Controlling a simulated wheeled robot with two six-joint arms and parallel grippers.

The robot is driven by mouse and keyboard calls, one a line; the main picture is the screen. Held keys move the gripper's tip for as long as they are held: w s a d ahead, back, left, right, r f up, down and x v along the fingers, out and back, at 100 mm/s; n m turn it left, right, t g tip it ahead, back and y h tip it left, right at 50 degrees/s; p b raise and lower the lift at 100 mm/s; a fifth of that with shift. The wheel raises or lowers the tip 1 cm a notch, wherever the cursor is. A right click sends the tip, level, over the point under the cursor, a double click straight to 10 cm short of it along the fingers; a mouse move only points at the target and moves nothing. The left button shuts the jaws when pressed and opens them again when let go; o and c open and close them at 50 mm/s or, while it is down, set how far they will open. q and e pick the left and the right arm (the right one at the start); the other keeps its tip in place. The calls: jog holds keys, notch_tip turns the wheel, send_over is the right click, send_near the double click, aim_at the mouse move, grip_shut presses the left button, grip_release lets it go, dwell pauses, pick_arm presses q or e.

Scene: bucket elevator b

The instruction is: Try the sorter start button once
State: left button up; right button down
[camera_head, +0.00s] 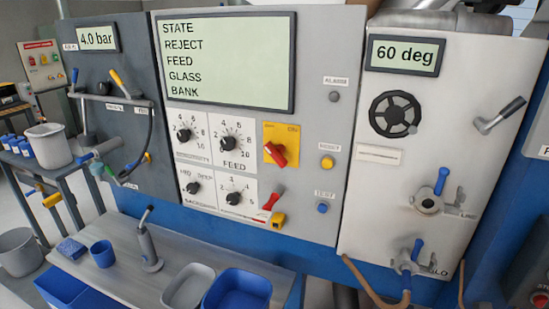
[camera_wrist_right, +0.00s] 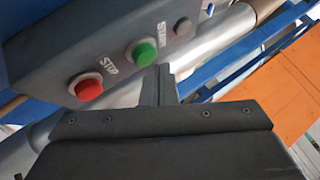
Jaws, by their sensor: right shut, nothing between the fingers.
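In the right wrist view, a green round button (camera_wrist_right: 142,53) sits on a dark grey control box (camera_wrist_right: 115,30), with a label beside it that seems to read START. A red button (camera_wrist_right: 88,88) labelled STOP is on the same box, to the lower left. My right gripper (camera_wrist_right: 160,75) is shut and empty. Its fingertips are close to the green button, just below and right of it in the picture; I cannot tell whether they touch it. My left gripper is in neither view.
A dull dark button (camera_wrist_right: 183,27) is farther along the box. A grey pipe (camera_wrist_right: 215,45) and a blue rail (camera_wrist_right: 245,65) run behind it. In the head view, a large panel with a screen (camera_head: 228,60) stands above a bench (camera_head: 120,275) holding cups and trays.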

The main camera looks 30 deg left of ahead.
jog(key=shift+w, duration=0.4)
jog(key=shift+s, duration=0.15)
jog(key=shift+s+p, duration=0.3)
jog(key=shift+s, duration=0.55)
jog(key=s, duration=0.6)
jog(key=shift+d+p, duration=0.25)
jog(key=shift+p, duration=0.2)
dwell(0.5)
